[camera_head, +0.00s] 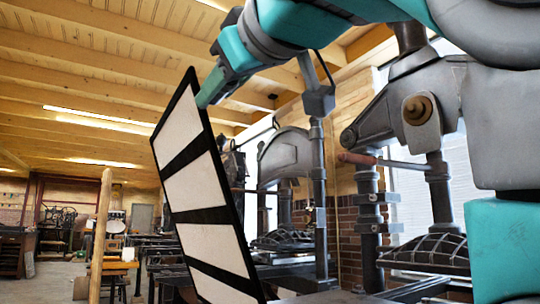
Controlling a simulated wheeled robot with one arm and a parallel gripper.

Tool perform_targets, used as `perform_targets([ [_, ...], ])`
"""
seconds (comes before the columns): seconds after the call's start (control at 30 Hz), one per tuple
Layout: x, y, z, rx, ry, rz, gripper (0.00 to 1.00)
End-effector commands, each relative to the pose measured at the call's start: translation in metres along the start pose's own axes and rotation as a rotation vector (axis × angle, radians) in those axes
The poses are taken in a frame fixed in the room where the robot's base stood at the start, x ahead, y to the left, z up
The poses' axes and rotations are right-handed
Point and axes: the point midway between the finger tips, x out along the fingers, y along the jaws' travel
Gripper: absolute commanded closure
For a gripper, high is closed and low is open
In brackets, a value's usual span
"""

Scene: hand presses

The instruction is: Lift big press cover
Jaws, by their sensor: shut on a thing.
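The big press cover (200,194) is a flat panel with a black frame, black crossbars and pale sections. It stands steeply tilted, near upright, in the centre-left of the view. My gripper (207,94) is at the cover's upper edge and shut on it. The fingertips are partly hidden behind the cover. The big press (410,100) stands at the right, a grey metal body with a column and a ribbed plate (430,254) low down. The cover's lower end runs down near the press bed (420,289); its hinge is not clearly visible.
Another hand press (285,155) stands behind, right of the cover. A wooden post (100,237) and dark benches (160,255) are at the left. My arm crosses the top and right, hiding part of the press. Open floor (55,284) shows at far left.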

Motion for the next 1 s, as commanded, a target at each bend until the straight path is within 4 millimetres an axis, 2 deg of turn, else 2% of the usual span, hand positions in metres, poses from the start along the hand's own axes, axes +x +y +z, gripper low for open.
perform_targets([
  [0.37,-0.0006,0.0000,-0.0033,-0.005,0.007,0.003,1.00],
  [0.4,-0.0007,0.0000,-0.0035,-0.005,0.008,0.003,0.58],
  [0.57,-0.0006,0.0001,-0.0028,-0.004,0.006,0.002,0.40],
  [0.87,-0.0014,-0.0002,-0.0020,-0.004,0.005,0.002,0.38],
  [1.0,-0.0095,-0.0003,-0.0018,-0.003,0.005,0.002,0.38],
])
